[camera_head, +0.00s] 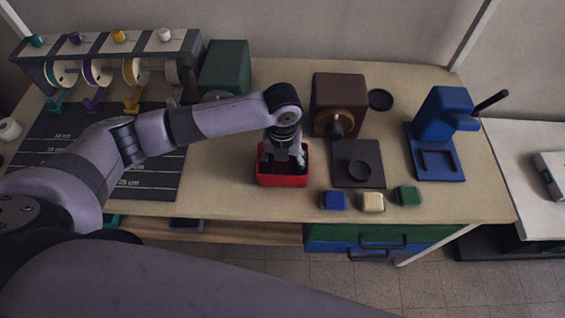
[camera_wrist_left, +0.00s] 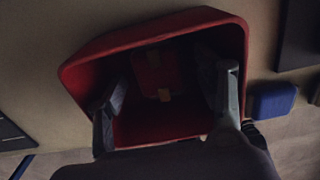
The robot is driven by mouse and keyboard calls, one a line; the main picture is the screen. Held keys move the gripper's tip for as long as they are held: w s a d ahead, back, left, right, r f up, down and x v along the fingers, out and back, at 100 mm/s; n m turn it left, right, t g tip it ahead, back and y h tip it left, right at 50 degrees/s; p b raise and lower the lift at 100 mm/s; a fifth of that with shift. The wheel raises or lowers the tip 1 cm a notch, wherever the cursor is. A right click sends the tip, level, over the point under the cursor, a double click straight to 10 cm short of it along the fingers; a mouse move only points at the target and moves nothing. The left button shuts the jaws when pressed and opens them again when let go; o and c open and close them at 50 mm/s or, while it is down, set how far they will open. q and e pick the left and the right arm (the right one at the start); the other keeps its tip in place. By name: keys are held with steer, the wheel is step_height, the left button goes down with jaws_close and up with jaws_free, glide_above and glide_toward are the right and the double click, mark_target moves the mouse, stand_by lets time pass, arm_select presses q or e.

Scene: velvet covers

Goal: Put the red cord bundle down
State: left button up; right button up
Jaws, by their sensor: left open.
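The red cord bundle (camera_wrist_left: 157,73) lies inside a red open tray (camera_head: 283,181), dim in the left wrist view. Small orange-tan patches show on the bundle. The tray's rim (camera_wrist_left: 150,30) shows around it in the left wrist view. My left gripper (camera_head: 283,160) points down into the tray. In the left wrist view its two fingers (camera_wrist_left: 165,100) are spread apart, open, with the bundle between and beyond them. The bundle is hidden by the gripper in the head view. My right gripper is not in view.
Blue (camera_head: 333,200), cream (camera_head: 371,202) and green (camera_head: 407,195) blocks sit right of the tray near the table's front edge. A dark flat plate (camera_head: 358,178), a brown machine (camera_head: 338,92) and a blue press (camera_head: 437,140) stand nearby. A spool rack (camera_head: 110,65) is at back left.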

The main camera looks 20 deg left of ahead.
mark_target(283, 166)
arm_select(q)
step_height(283, 166, up, 12)
steer(key=b, duration=0.1)
steer(key=shift+f, duration=0.1)
stand_by(0.6)
